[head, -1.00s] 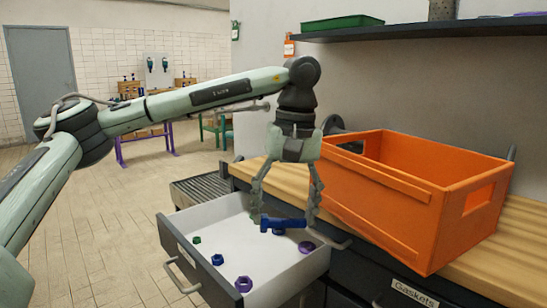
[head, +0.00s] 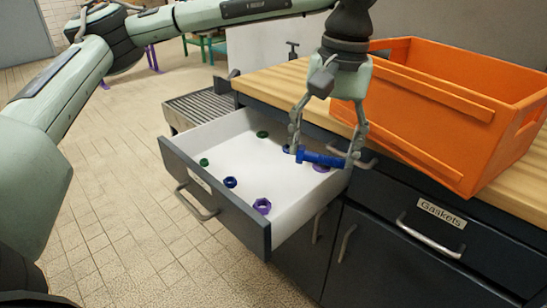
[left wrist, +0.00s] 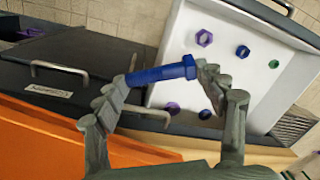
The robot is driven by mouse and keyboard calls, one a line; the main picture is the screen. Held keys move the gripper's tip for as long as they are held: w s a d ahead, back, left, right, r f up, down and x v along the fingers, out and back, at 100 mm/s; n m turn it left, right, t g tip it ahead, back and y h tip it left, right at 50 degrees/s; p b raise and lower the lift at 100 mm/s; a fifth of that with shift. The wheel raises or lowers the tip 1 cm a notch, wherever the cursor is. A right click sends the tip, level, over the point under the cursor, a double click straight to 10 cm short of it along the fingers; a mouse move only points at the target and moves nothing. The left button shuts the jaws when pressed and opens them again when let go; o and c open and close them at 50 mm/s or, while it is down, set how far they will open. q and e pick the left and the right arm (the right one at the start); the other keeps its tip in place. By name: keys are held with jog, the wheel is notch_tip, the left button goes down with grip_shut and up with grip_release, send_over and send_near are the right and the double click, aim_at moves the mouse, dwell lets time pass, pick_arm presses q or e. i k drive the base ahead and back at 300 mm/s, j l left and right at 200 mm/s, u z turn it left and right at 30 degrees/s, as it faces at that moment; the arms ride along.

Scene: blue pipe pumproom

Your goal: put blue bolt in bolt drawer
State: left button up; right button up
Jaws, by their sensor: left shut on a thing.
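My left gripper (head: 324,153) is shut on the blue bolt (head: 318,158), which lies crosswise between its fingertips. The bolt is held near the right side of the open drawer (head: 214,197), which has a dark front and a white inside. The drawer's label is too small to read. The exact height of the bolt above the drawer cannot be told. My right gripper is not in view.
Several nuts lie in the drawer, among them a purple one (head: 262,206), a blue one (head: 230,182) and a green one (head: 262,134). An orange crate (head: 440,95) stands on the wooden counter just right of the gripper. A closed drawer labelled Gaskets (head: 440,212) is at right.

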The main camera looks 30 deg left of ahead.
aim_at(248, 173)
jog(key=j+z, duration=0.25)
jog(key=j, duration=0.35)
jog(key=j+z, duration=0.2)
jog(key=j, duration=0.4)
jog(key=k+j+z, duration=0.1)
jog(key=j+z, duration=0.15)
jog(key=j, duration=0.35)
jog(key=k+j+z, duration=0.1)
jog(key=j+z, duration=0.15)
jog(key=j, duration=0.35)
